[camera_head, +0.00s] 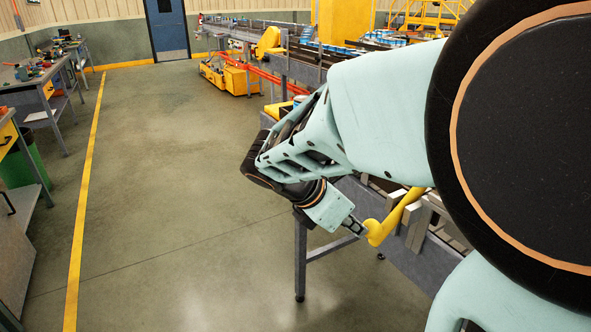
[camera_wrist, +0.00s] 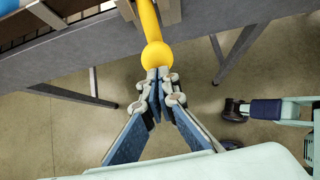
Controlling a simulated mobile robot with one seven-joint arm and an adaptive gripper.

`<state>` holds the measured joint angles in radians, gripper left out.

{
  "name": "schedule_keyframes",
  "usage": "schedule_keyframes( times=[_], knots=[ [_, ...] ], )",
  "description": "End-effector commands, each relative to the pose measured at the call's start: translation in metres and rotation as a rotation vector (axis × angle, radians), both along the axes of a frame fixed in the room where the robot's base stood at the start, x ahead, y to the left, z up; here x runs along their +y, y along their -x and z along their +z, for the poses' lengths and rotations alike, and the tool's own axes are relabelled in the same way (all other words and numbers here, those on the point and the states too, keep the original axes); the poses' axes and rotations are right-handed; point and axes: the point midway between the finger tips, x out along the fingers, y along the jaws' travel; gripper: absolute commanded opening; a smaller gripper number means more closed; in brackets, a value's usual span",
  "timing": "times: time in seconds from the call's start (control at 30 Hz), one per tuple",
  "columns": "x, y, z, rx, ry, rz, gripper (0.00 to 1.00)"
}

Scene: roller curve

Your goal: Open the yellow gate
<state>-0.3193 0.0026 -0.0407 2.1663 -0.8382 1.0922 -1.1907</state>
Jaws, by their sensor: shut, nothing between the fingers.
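The yellow gate (camera_head: 395,216) is a bar with a rounded end at the side of the conveyor. Its upper part is hidden behind my arm in the head view. In the wrist view the bar and its round knob (camera_wrist: 156,54) point down from the top centre. My gripper (camera_head: 359,229) is at the left of the rounded end. In the wrist view my gripper (camera_wrist: 158,80) has its fingertips together right at the knob's near edge. The fingers are shut with nothing between them. I cannot tell if the tips touch the knob.
The grey conveyor frame (camera_head: 400,262) stands on legs under the gate. Open floor (camera_head: 165,180) lies to the left, with a yellow floor line (camera_head: 85,200). Workbenches (camera_head: 45,90) and a green bin (camera_head: 22,162) line the far left. More conveyors stand behind.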

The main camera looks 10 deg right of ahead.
Motion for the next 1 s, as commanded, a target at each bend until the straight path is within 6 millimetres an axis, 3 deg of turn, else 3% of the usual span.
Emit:
schedule_keyframes(
  times=[0.6,1.0],
  knots=[
    [-0.004,-0.001,-0.048,-0.091,0.271,0.002,0.0],
    [-0.014,-0.005,-0.065,-0.127,0.35,0.0,0.0]
  ],
)
